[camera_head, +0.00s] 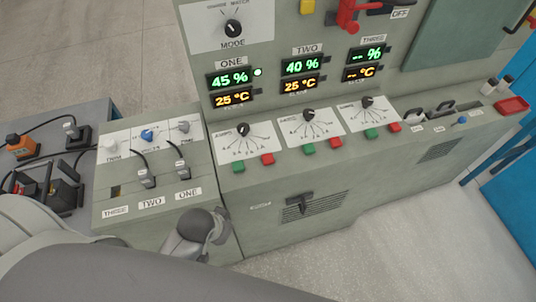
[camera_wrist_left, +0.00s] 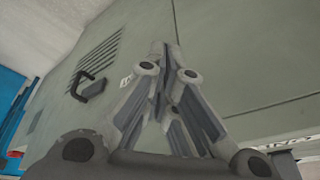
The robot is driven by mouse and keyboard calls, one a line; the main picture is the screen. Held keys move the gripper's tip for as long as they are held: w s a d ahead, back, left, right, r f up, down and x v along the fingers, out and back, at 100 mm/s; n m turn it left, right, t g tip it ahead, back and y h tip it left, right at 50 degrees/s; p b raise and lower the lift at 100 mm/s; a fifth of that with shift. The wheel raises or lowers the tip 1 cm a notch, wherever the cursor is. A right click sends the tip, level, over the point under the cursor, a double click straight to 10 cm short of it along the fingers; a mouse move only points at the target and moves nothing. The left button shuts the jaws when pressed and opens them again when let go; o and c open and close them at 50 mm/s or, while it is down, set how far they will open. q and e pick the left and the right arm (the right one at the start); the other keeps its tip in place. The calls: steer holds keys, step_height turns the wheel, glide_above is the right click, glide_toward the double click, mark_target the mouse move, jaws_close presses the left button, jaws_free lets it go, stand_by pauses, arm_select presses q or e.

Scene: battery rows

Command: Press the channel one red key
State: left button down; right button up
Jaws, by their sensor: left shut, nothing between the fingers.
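The channel one red key (camera_head: 267,159) is a small red block on the sloping desk under the ONE readout, just right of the channel one green key (camera_head: 238,166). My left arm crosses the bottom of the head view, and its wrist end is low in front of the cabinet, left of and below the key. The fingertips cannot be made out there. In the left wrist view my left gripper (camera_wrist_left: 165,50) is shut and empty, pointing along the grey cabinet front. The red key cannot be made out in that view. My right gripper is not in view.
The channel one dial (camera_head: 243,130) is behind the keys. Similar keys for channels two and three lie to the right. A black handle (camera_head: 299,202) and vent are on the cabinet front. A lower console (camera_head: 150,211) with plugs stands left. Floor at bottom right is clear.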

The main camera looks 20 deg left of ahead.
arm_select(q)
steer(key=w+a+r+m+t+y, duration=0.1)
steer(key=w+r+m+t, duration=0.35)
steer(key=w+r, duration=0.6)
steer(key=w+a+r+m+t+y, duration=0.1)
steer(key=w+r+m+t, duration=0.2)
steer(key=w+r+t, duration=0.75)
steer(key=d+r+m+h, duration=0.2)
steer(key=d+r+m, duration=0.15)
steer(key=r, duration=0.35)
steer(key=d+r+m+h, duration=0.2)
steer(key=r+m, duration=0.2)
steer(key=r, duration=0.3)
steer(key=s+d+r+m+g+h, duration=0.15)
steer(key=d+r+m+h, duration=0.25)
steer(key=d+m+h, duration=1.1)
step_height(320, 180, down, 6)
steer(key=s+f+m+g+y, duration=0.1)
steer(key=s+m+g+y, duration=0.1)
steer(key=m+g, duration=0.95)
steer(key=w+a+f+m+y, duration=0.3)
steer(key=a+f+m+y, duration=0.5)
steer(key=a+f+m, duration=0.3)
steer(key=shift+w+a+f+p, duration=0.35)
steer(key=shift+a+f, duration=0.25)
steer(key=shift+f, duration=0.15)
